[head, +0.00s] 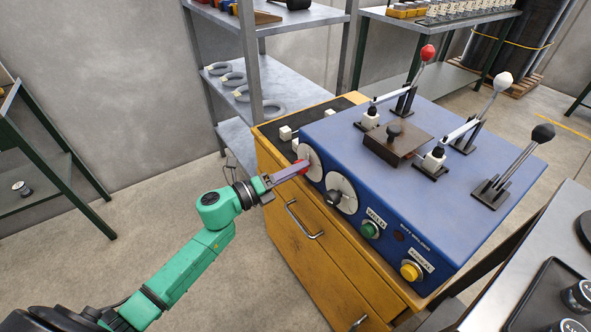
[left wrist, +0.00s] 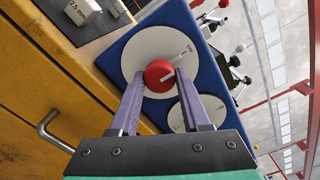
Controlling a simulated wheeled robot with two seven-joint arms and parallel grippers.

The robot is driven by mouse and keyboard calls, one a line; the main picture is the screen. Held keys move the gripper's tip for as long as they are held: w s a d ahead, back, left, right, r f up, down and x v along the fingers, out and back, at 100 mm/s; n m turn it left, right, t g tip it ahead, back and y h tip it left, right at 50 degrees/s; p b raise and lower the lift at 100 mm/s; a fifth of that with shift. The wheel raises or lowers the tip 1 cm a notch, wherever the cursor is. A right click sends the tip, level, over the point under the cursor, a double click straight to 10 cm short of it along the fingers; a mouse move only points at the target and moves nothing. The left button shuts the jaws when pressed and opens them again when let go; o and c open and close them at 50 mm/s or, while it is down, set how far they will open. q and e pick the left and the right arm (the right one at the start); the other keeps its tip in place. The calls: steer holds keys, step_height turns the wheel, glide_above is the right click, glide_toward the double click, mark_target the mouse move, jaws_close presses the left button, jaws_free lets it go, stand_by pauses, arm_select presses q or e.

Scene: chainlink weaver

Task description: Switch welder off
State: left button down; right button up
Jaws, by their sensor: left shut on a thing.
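The blue butt welder (head: 459,147) sits on a yellow wooden cabinet (head: 294,237). Its front has a white dial with a red knob (head: 303,167), which also shows in the left wrist view (left wrist: 159,75). My left gripper (head: 293,172) reaches in from the left and is shut on the red knob, with its purple fingers on either side of it. My right gripper is not in view.
A green WELD button (head: 370,230) and a yellow ANNEAL button (head: 411,271) are on the welder front. Levers with red (head: 427,53), white (head: 502,82) and black (head: 543,133) balls stand on top. The cabinet handle (head: 303,220) sticks out below my gripper.

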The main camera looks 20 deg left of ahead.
arm_select(q)
steer(key=shift+c, duration=1.8)
jaws_free()
steer(key=b+v, duration=0.2)
steer(key=v, duration=1.2)
steer(key=shift+s, duration=0.25)
steer(key=shift+a, duration=0.15)
